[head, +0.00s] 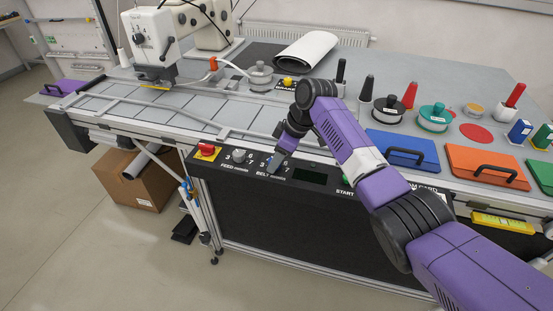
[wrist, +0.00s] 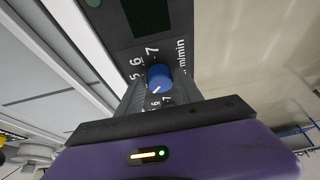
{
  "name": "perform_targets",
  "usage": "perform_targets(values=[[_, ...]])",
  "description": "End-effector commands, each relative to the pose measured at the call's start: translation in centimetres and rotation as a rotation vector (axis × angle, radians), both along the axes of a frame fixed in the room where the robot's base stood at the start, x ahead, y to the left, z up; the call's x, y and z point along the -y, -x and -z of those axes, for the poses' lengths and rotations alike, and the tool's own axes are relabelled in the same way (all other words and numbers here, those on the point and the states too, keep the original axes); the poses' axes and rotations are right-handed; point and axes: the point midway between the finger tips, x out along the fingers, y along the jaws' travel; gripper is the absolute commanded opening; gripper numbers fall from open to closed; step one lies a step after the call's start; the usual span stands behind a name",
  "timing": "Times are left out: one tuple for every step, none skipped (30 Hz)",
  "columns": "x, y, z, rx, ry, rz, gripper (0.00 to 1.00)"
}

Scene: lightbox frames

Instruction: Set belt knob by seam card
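The belt knob (wrist: 159,76) is blue with a white pointer mark and sits on the dark control panel in the wrist view. Printed numbers 5, 6 and 7 and "m/min" stand around it. The pointer mark faces the lower left of that view. In the head view my gripper (head: 278,160) is down at the panel's BELT label and largely covers the knob.
Left of the belt label are a grey feed knob (head: 239,155) and a red stop button (head: 207,150). A dark display (head: 309,175) and a green start button (head: 346,181) lie to the right. Blue (head: 403,149) and orange (head: 487,167) lidded panels sit behind my arm.

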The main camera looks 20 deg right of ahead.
Motion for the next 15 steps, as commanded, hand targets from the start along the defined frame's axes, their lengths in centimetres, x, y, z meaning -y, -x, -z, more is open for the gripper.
perform_targets(values=[[0.0, 0.0, 0.0, 0.000, 0.000, 0.000, 0.55], [0.0, 0.0, 0.0, 0.000, 0.000, 0.000, 0.55], [0.0, 0.0, 0.0, 0.000, 0.000, 0.000, 0.55], [0.0, 0.0, 0.0, 0.000, 0.000, 0.000, 0.55], [0.0, 0.0, 0.0, 0.000, 0.000, 0.000, 0.55], [0.0, 0.0, 0.0, 0.000, 0.000, 0.000, 0.55], [0.0, 0.0, 0.0, 0.000, 0.000, 0.000, 0.55], [0.0, 0.0, 0.0, 0.000, 0.000, 0.000, 0.55], [0.0, 0.0, 0.0, 0.000, 0.000, 0.000, 0.55], [0.0, 0.0, 0.0, 0.000, 0.000, 0.000, 0.55], [0.1, 0.0, -0.1, 0.001, 0.001, 0.000, 0.55], [0.1, 0.1, -0.3, 0.001, 0.001, 0.000, 0.55], [0.2, 0.1, -0.6, 0.001, 0.000, 0.000, 0.55], [0.3, 0.1, -0.9, 0.003, 0.000, 0.000, 0.55], [0.5, 0.2, -1.3, 0.003, 0.000, 0.000, 0.55]])
